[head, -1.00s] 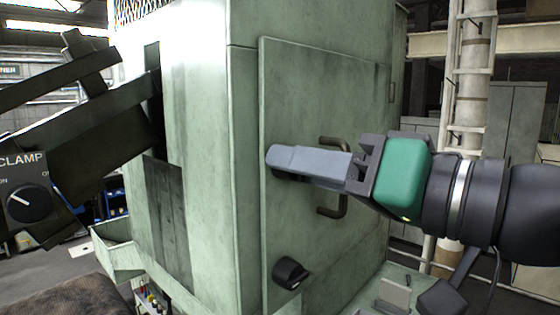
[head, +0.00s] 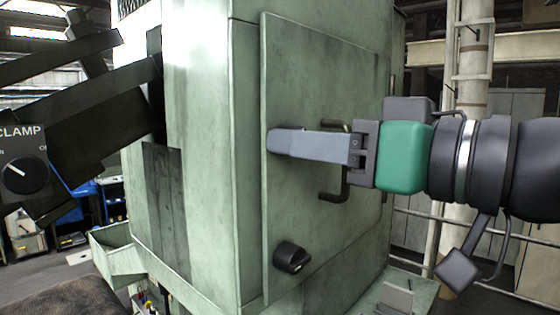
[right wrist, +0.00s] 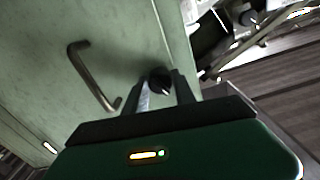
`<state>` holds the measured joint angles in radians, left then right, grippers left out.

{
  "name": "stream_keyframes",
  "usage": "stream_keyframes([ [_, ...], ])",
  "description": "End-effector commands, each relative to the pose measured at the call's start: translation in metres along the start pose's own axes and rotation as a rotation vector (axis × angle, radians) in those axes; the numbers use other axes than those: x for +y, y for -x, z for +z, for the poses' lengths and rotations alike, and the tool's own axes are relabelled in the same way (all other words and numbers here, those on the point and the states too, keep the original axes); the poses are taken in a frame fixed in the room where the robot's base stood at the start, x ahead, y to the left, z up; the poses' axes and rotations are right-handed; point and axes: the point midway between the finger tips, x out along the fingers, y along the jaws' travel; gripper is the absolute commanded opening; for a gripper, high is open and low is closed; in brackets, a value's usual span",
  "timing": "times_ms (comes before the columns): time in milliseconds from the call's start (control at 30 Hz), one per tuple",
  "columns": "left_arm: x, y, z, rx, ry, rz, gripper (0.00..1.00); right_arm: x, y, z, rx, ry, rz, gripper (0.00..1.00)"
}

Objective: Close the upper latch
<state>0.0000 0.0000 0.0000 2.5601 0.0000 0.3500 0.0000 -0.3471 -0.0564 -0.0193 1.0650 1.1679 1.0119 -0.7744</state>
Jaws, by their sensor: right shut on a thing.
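The green cabinet door (head: 340,85) carries a bent bar handle (head: 333,197) and a black lower latch knob (head: 291,257). My right gripper (head: 276,141) reaches in from the right, its grey fingers against the door's left edge, above the lower latch. In the right wrist view, my right gripper (right wrist: 160,88) is shut on the dark knob of the upper latch (right wrist: 158,80). The fingers hide this latch in the head view, so its angle is hard to tell. The handle (right wrist: 92,75) stands left of the fingers there. My left gripper is not in view.
A panel marked CLAMP with a black dial (head: 24,173) and dark beams (head: 95,110) stand at the left. A green tray (head: 118,250) juts out at lower left. A column with a ladder (head: 474,60) stands behind my right arm.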

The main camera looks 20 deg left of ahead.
Motion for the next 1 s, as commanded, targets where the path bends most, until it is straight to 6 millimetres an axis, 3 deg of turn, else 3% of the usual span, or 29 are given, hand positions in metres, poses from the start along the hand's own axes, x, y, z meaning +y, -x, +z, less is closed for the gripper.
stream_keyframes([
  [267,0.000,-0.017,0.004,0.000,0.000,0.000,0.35,0.003,-0.001,0.006,-0.005,0.168,0.002,0.00],
  [500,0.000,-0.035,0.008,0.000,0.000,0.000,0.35,0.002,-0.001,0.005,-0.006,0.515,-0.001,0.00],
  [733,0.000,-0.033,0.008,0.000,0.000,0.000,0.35,0.002,-0.001,0.003,-0.008,0.557,-0.001,0.00],
  [767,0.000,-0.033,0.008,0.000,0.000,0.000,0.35,0.002,-0.001,0.003,-0.009,0.556,-0.001,0.34],
  [1000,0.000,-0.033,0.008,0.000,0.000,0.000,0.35,0.001,-0.001,0.002,-0.005,0.555,-0.001,0.62],
])
